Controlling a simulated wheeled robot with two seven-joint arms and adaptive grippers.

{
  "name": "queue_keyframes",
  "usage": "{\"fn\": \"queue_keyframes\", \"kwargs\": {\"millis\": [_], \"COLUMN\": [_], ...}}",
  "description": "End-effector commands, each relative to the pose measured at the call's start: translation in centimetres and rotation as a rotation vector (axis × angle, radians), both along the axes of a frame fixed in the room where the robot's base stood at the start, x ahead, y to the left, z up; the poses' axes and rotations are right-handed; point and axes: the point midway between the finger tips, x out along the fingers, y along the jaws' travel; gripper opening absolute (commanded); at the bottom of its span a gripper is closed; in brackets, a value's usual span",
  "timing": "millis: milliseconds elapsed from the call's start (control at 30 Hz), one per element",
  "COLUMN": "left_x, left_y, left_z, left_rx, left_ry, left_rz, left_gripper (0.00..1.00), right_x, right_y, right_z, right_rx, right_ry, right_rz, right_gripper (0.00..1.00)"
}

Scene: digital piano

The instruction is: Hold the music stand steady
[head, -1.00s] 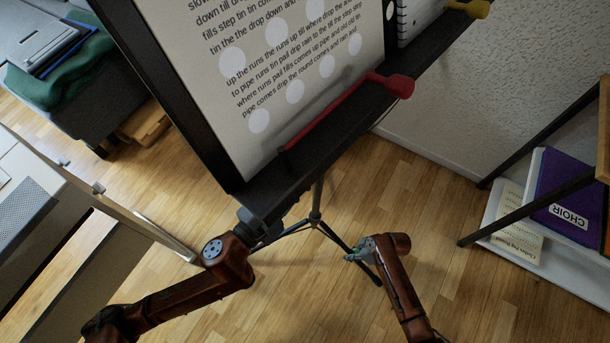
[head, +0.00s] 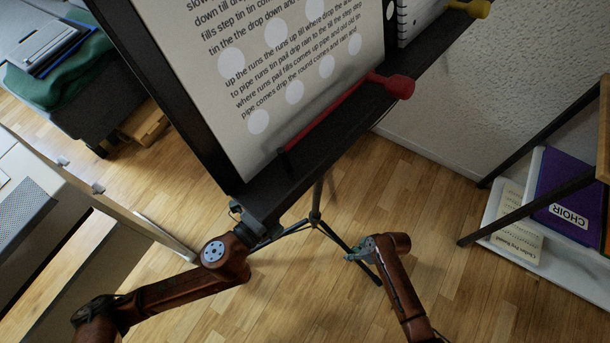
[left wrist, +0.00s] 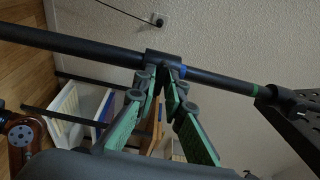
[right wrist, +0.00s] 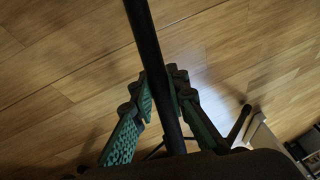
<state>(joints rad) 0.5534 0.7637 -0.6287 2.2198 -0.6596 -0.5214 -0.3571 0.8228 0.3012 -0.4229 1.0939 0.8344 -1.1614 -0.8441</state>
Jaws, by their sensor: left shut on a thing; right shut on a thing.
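The music stand (head: 335,125) fills the upper middle of the head view, its dark desk tilted in the picture and bearing a printed sheet (head: 280,60). Its tripod base shows below on the wood floor. My left gripper (head: 262,222) is at the desk's lower left corner. In the left wrist view its green-padded fingers (left wrist: 166,80) are shut at a collar on the stand's dark tube (left wrist: 100,47). My right gripper (head: 352,256) is low by the tripod. In the right wrist view its fingers (right wrist: 159,85) close around a dark tube (right wrist: 143,35) of the stand; shaft or leg is unclear.
A red-headed stick (head: 340,110) lies along the desk's ledge, with a yellow-ended one (head: 470,8) at its far end. A shelf with a purple CHOIR folder (head: 570,205) stands right. A white piece of furniture (head: 60,200) is left. Bare floor surrounds the tripod.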

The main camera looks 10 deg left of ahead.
Motion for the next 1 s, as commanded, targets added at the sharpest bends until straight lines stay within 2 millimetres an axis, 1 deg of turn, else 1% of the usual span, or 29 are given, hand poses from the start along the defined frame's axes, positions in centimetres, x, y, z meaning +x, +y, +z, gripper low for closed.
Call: {"fn": "queue_keyframes", "kwargs": {"millis": [33,367,400,567,867,1000], "left_x": [0.0,-0.1,-0.1,-0.1,-0.2,-1.1], "left_y": [0.0,0.0,0.0,0.0,0.0,0.6], "left_z": [-0.3,-0.3,-0.3,-0.2,0.0,-0.2], "left_rx": [0.004,0.004,0.004,0.003,0.002,0.002], "left_ry": [0.003,0.003,0.003,0.002,0.0,0.002], "left_rz": [0.001,0.0,0.0,0.0,0.0,0.0], "left_gripper": [0.0,0.0,0.12,0.23,0.24,0.24], "right_x": [-0.1,-0.1,-0.1,-0.1,-0.1,-0.1], "right_y": [-0.2,-0.2,-0.2,-0.2,-0.2,-0.2], "right_z": [-0.1,-0.1,-0.1,-0.1,0.0,0.0], "right_rx": [-0.002,-0.003,-0.003,-0.003,-0.003,-0.003], "right_ry": [0.003,0.001,0.001,0.001,0.001,0.001], "right_rz": [-0.001,0.0,0.0,0.0,0.0,-0.001], "right_gripper": [0.0,0.0,0.0,0.0,0.0,0.0]}}
